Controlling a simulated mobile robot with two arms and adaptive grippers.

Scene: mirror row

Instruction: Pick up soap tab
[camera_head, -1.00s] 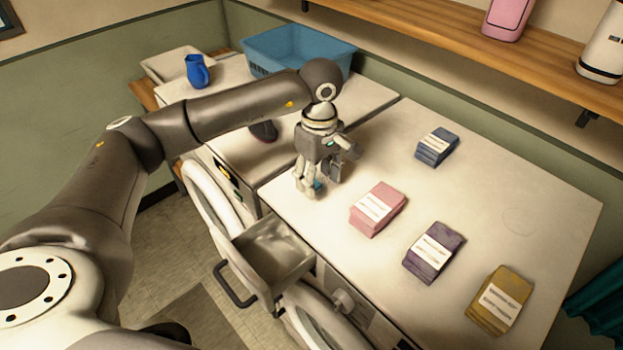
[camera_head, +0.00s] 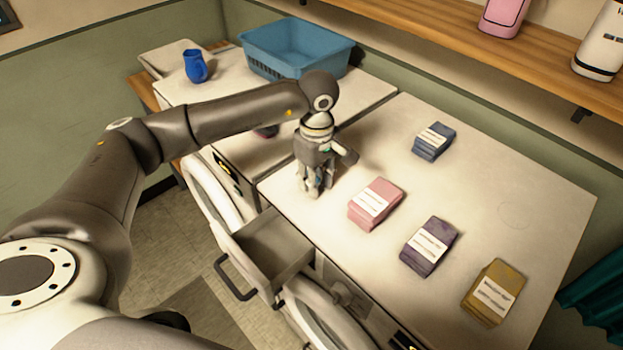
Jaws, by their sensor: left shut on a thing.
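My left gripper (camera_head: 315,190) points down at the white machine top (camera_head: 510,205), near its front left edge. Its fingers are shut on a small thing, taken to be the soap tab. The tab itself is hidden by the fingers, and I cannot tell whether it still touches the top. My right gripper is not in view.
A pink packet (camera_head: 375,203) lies just right of the gripper. Purple (camera_head: 429,246), ochre (camera_head: 492,292) and blue (camera_head: 433,141) packets lie farther right. An open drawer (camera_head: 272,247) juts out below. A blue basket (camera_head: 297,50) and blue jug (camera_head: 195,66) stand behind.

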